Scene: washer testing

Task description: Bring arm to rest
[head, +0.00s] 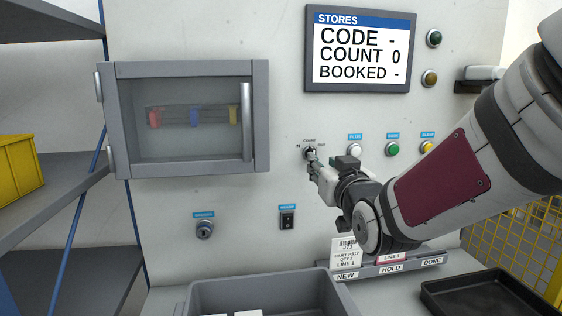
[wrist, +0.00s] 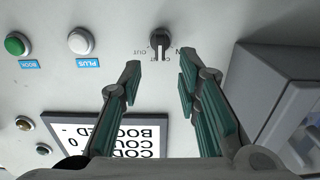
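My gripper (head: 318,170) is in front of the panel, close to the small selector knob (head: 310,153) marked IN, COUNT and OUT. In the wrist view my gripper (wrist: 159,72) is open, with its two green-padded fingers apart and nothing between them. The knob also shows there (wrist: 160,41), upside down, just beyond the fingertips and roughly centred between them. The fingers look clear of the knob. My arm reaches in from the right in the head view.
The screen (head: 358,50) reads COUNT 0. Labelled buttons PLUS (head: 355,151), BOOK (head: 392,149) and CLEAR (head: 426,148) sit right of the knob. A glazed cabinet (head: 260,120) is at left. Below are a card rack (head: 408,265), a grey bin (head: 345,296) and a black tray (head: 480,290).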

